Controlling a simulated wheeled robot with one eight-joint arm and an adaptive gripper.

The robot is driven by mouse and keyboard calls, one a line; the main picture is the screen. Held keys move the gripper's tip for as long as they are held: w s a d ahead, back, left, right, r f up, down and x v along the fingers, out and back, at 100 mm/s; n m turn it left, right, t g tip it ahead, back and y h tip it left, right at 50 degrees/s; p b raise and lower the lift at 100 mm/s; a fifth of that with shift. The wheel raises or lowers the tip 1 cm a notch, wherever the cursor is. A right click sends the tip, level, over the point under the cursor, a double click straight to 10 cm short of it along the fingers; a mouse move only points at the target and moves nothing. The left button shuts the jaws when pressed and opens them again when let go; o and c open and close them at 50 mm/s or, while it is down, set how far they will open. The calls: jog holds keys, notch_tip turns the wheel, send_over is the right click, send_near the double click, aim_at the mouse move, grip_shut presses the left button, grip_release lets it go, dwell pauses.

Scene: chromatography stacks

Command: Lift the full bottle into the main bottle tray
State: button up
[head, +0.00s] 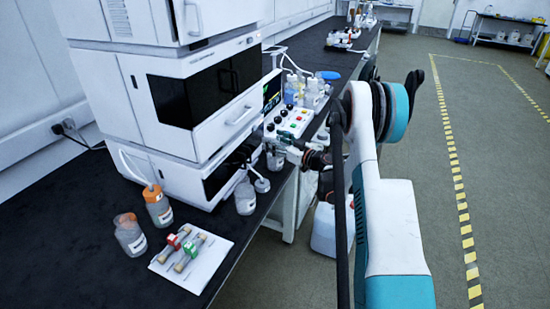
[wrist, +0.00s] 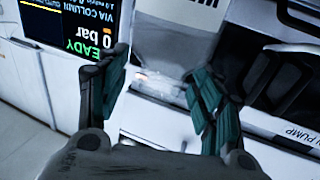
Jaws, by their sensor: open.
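My gripper (head: 252,150) reaches in from the right, low beside the front of the instrument stack. In the wrist view my gripper (wrist: 157,64) is open, with its two dark green fingers apart. A pale grey, see-through shape with a dark-lettered label, probably a bottle (wrist: 178,42), shows beyond and between the fingertips. I cannot tell whether they touch it. In the head view a clear bottle (head: 245,198) stands on the bench below my gripper, and another small bottle (head: 275,161) is partly hidden by it. Which bottle is the full one is unclear. I cannot make out the main bottle tray.
The white instrument stack (head: 185,90) stands on the black bench (head: 70,230).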

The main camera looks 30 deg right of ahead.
jog(key=shift+s, duration=0.1)
grip_shut()
